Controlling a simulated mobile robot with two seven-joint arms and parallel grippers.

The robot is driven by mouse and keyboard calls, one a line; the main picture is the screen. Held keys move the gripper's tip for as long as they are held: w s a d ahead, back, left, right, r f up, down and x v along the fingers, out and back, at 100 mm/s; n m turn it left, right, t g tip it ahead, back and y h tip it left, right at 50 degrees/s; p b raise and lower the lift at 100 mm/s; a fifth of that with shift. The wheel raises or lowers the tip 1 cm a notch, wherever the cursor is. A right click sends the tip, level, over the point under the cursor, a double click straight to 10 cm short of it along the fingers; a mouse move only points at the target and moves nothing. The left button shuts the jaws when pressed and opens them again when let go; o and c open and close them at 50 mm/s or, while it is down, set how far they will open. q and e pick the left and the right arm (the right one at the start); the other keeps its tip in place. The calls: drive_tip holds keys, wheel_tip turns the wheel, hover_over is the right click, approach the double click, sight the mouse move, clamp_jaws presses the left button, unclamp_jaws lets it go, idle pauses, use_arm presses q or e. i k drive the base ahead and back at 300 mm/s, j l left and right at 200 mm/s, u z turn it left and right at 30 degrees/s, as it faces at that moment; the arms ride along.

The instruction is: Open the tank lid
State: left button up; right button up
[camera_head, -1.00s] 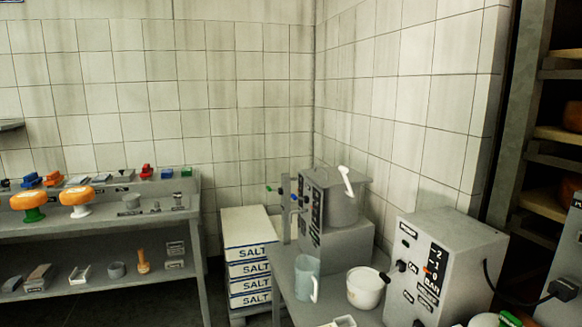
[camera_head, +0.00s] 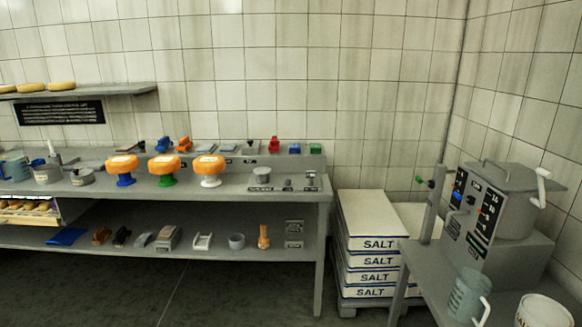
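The tank (camera_head: 515,216) is a grey metal pot on a machine with a dark control panel, at the right of the head view. Its flat grey lid (camera_head: 508,174) sits on top and looks closed. A white crank handle (camera_head: 541,187) stands at the tank's right side. Neither of my grippers shows in the view.
The machine stands on a grey table (camera_head: 429,268) with a clear jug (camera_head: 467,296) and a white pot (camera_head: 543,312) in front. Salt boxes (camera_head: 372,262) are stacked left of it. A long shelf bench (camera_head: 285,196) holds orange cheeses and tools. Dark floor (camera_head: 200,295) is free in front.

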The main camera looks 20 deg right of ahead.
sight(508, 177)
drive_tip(key=i+z, duration=0.4)
drive_tip(key=i, duration=0.15)
drive_tip(key=i+j+z, duration=0.1)
drive_tip(key=i+z, duration=0.7)
drive_tip(key=i+j+z, duration=0.1)
drive_tip(key=i+z, duration=0.25)
drive_tip(key=i+j+z, duration=0.15)
drive_tip(key=z, duration=0.2)
drive_tip(key=i+j+z, duration=0.2)
drive_tip(key=i+z, duration=0.15)
drive_tip(key=z, duration=0.15)
drive_tip(key=i+j+z, duration=0.3)
drive_tip(key=z, duration=0.2)
